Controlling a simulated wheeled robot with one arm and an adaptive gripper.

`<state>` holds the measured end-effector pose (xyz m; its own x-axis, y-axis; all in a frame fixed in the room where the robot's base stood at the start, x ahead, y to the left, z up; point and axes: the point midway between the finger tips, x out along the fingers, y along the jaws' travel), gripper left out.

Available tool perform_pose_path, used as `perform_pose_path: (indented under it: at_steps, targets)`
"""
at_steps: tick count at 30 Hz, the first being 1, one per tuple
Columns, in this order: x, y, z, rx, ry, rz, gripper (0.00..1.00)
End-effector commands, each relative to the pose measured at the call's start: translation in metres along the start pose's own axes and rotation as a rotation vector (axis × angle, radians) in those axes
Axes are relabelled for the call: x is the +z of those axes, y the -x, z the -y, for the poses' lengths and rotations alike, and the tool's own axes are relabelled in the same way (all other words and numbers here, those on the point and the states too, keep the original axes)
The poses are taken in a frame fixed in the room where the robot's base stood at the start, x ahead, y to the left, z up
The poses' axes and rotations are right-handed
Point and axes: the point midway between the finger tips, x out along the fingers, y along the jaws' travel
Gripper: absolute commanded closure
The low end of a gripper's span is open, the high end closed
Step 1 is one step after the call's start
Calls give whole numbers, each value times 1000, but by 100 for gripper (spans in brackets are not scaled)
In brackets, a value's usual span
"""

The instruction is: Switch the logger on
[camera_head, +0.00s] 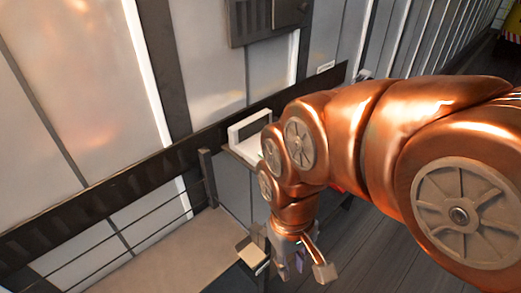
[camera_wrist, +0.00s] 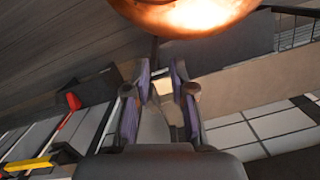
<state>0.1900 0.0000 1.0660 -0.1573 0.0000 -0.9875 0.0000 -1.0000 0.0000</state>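I cannot pick out a logger or its switch for certain in either view. A dark grey box (camera_head: 258,22) is fixed to the wall at the top of the head view, cut off by the frame edge; I cannot tell whether it is the logger. My gripper (camera_head: 290,263) hangs low in the head view, below my copper arm, and is apart from that box. In the wrist view my gripper (camera_wrist: 160,88) has its two purple-padded fingers apart, with nothing held between them.
A white frame (camera_head: 249,128) stands beside my arm, partly hidden by it. A dark rail (camera_head: 110,197) runs along the panelled wall. A red part (camera_wrist: 73,101) and a yellow bar (camera_wrist: 28,163) show at left in the wrist view. Plank floor (camera_head: 390,245) lies at lower right.

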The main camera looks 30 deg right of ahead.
Motion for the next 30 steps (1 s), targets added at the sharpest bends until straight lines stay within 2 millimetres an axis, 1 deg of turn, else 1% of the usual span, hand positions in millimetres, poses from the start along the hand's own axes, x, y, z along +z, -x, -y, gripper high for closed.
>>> perform_pose_path:
  at_steps: [1, 3, 6, 30]
  targets:
    - [0, 0, 0, 0, 0, 0, 84]
    - [0, 0, 0, 0, 0, 0, 92]
    - [0, 0, 0, 0, 0, 0, 100]
    - [0, 0, 0, 0, 0, 0, 100]
